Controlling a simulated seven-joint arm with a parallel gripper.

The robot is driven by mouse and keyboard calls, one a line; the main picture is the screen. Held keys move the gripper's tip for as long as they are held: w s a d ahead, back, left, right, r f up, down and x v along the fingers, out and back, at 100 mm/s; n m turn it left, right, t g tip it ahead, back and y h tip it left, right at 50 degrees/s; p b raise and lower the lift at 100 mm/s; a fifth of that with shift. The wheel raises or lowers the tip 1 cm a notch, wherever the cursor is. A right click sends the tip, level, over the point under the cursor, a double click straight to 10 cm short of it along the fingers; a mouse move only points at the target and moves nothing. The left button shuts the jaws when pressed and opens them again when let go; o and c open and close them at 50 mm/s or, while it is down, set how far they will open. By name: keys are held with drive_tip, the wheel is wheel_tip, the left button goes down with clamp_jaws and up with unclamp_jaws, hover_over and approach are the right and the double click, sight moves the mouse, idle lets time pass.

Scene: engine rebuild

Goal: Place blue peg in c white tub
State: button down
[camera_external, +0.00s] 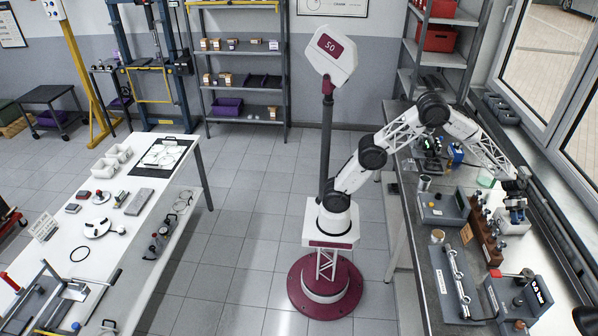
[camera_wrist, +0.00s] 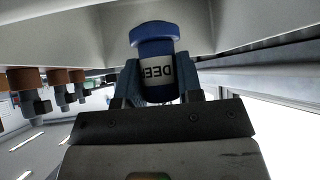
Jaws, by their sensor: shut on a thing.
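The blue peg (camera_wrist: 156,48) is a blue cylinder with a white band bearing dark letters. In the wrist view it sits between the two fingers of my gripper (camera_wrist: 162,86), which is shut on it. In the external view my gripper (camera_external: 516,203) is low over the right workbench, at a white tub (camera_external: 512,228). The peg is small and mostly hidden there. Pale walls (camera_wrist: 75,35) fill the top of the wrist view around the peg's end. I cannot tell whether the peg touches them, or read any letter on the tub.
A brown rack (camera_external: 484,232) with several pegs stands just left of the white tub. The window sill runs close on the right. More white tubs (camera_external: 104,167) stand on the left table.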

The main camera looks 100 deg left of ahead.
drive_tip(key=shift+f, duration=1.85)
drive_tip(key=shift+f, duration=0.1)
drive_tip(key=c, duration=0.8)
unclamp_jaws()
drive_tip(key=shift+v, duration=0.85)
drive_tip(key=v, duration=1)
drive_tip(key=shift+a+r, duration=0.1)
drive_tip(key=shift+r, duration=0.15)
